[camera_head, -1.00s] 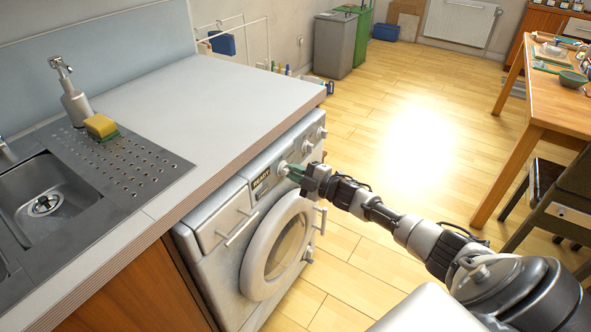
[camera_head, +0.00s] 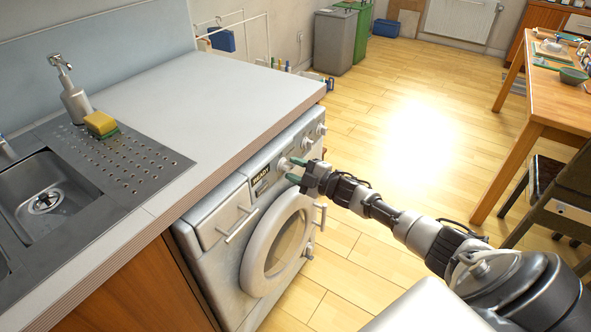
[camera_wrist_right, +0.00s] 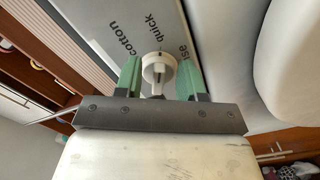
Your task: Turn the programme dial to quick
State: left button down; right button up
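The washing machine (camera_head: 215,265) stands under the worktop, with a panel display (camera_head: 261,182) reading READY. The white programme dial (camera_head: 283,165) is on that panel, right of the display. In the right wrist view the dial (camera_wrist_right: 158,66) sits between the labels "cotton", "quick" and a partly hidden one ending in "se". A small dark mark on its rim appears to face "quick". My right gripper (camera_head: 295,170) is open in front of the dial. Its green fingers (camera_wrist_right: 158,80) stand on either side of the dial, with visible gaps. My left gripper is not in view.
The worktop (camera_head: 215,95) overhangs just above the panel. The round door (camera_head: 277,245) is below the dial. A further knob (camera_head: 308,143) is beside it. A sink (camera_head: 45,195) is at left, and a wooden table (camera_head: 560,100) stands at right. The floor between is clear.

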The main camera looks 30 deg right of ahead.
jog(key=v, duration=1)
jog(key=shift+s+d, duration=0.15)
jog(key=shift+s, duration=0.2)
